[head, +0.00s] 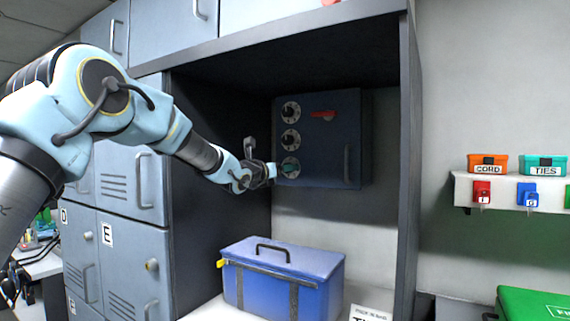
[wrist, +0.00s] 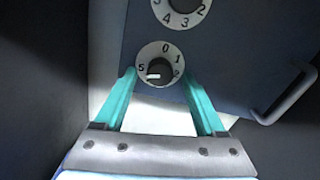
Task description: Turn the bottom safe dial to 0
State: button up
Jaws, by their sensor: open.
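The dark blue safe (head: 325,155) is mounted in an open cabinet bay, with three dials in a column on its left side. The bottom dial (head: 291,161) is partly covered by my gripper (head: 281,168) in the head view. In the wrist view the bottom dial (wrist: 160,53) shows 0 near the top, with 1 and 2 on the right and 5 on the left. Its white mark lies to the left, a little below 5. My gripper (wrist: 159,76) is open, its teal fingers on either side of the dial's lower part. Contact with the knob cannot be told.
The middle dial (wrist: 182,8) is just above. The safe's handle (wrist: 285,100) sticks out at right. A red lever (head: 323,115) is at the safe's upper right. The cabinet's side wall (head: 225,125) is close on the left. A blue box (head: 315,265) stands below.

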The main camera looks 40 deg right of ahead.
jog(key=shift+w+d, duration=0.2)
jog(key=shift+d, duration=0.45)
jog(key=shift+c, duration=0.4)
grip_shut()
